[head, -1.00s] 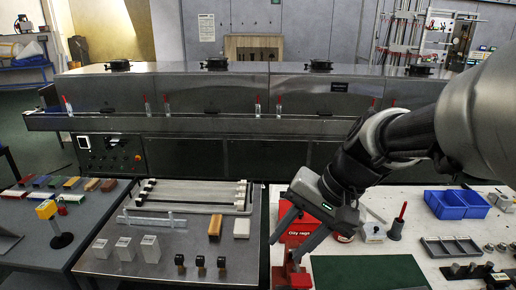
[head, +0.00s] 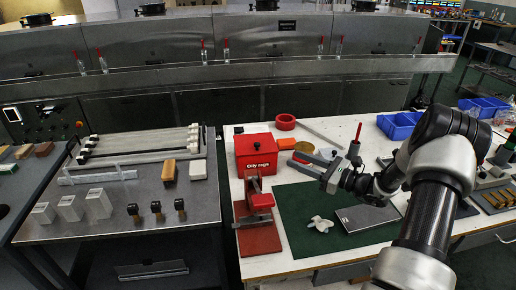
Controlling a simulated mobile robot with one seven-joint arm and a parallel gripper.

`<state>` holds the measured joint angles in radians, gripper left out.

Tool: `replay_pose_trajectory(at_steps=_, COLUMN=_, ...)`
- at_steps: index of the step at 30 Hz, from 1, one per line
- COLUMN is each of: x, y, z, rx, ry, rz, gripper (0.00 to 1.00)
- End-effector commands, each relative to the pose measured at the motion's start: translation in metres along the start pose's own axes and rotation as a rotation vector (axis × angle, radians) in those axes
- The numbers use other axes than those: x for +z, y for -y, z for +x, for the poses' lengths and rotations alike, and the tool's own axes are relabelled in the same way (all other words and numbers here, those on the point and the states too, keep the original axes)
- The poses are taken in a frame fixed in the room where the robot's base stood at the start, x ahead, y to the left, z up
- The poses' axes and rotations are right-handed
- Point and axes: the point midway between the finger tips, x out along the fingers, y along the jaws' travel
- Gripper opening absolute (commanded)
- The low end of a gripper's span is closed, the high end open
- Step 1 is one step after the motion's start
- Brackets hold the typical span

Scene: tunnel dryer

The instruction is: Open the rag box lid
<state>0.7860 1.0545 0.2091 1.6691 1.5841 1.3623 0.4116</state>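The red rag box (head: 241,163), marked "Oily rags", stands at the left part of the white bench in the head view. Its lid (head: 256,143) looks closed. My gripper (head: 293,160) is to the right of the box, pointing left toward it. Its two fingers are apart with nothing seen between them. The fingertips look clear of the box, though the exact gap is hard to judge.
A red clamp fixture (head: 260,238) stands in front of the box. A green mat (head: 297,207) with a pale knob and a grey plate lies below my gripper. A red ring (head: 285,122) and blue bins (head: 400,125) are behind. A grey table (head: 140,205) is left.

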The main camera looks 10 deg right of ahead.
Motion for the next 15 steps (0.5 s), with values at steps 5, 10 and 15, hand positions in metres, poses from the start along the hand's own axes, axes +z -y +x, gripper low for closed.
replay_pose_trajectory(at_steps=5, x=-0.002, y=0.002, z=0.014, rx=-0.006, ry=0.006, rz=0.008, gripper=0.35)
replay_pose_trajectory(at_steps=10, x=-0.003, y=0.001, z=0.046, rx=-0.004, ry=0.005, rz=0.006, gripper=0.35)
replay_pose_trajectory(at_steps=15, x=-0.002, y=0.001, z=0.085, rx=-0.002, ry=0.005, rz=0.005, gripper=0.35)
